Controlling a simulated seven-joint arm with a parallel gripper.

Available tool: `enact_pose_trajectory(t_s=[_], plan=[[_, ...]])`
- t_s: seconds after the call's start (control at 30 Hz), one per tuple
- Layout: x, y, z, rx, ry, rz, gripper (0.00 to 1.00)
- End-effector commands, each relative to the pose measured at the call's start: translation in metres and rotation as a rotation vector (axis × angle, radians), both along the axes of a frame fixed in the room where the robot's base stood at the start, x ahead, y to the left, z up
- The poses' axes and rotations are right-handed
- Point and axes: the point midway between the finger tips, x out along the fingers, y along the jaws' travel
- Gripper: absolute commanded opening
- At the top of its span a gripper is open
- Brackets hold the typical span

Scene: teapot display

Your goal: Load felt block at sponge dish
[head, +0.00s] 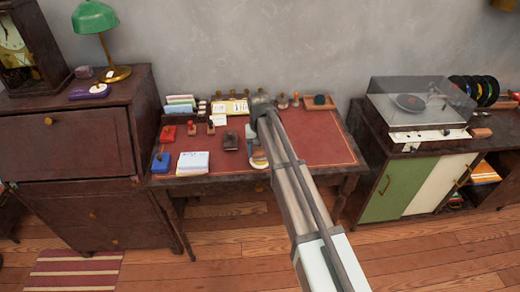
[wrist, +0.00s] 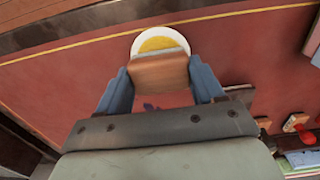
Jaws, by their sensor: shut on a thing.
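The sponge dish (wrist: 160,32) is a round white dish with a yellow sponge in it, near the gold border line of the red desktop. It also shows partly in the head view (head: 259,164), beside my arm. My gripper (wrist: 160,68) has its two blue-grey fingers shut on a brown block (wrist: 159,75), which looks like the felt block. The block overlaps the near side of the dish in the wrist view. I cannot tell whether it touches the sponge. In the head view my arm hides the block and most of the gripper.
The red desktop (head: 315,150) is clear right of my arm. A dark block (head: 231,141), a paper stack (head: 193,162), a blue pad (head: 161,163) and a red pad (head: 168,133) lie to the left. Several stamps stand along the back. A record player (head: 413,103) is on the right cabinet.

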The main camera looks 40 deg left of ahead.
Motion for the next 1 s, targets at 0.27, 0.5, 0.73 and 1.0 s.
enact_pose_trajectory(t_s=[0.27,0.5,0.73,1.0], plan=[[0.0,0.0,0.0002,0.0,0.0,0.0,0.39],[0.0001,0.0001,-0.0008,0.0,0.0,0.0,0.39],[0.0,0.0,-0.0029,0.0,0.0,0.0,0.39],[0.0001,0.0001,-0.0055,0.0,0.0,0.0,0.39]])
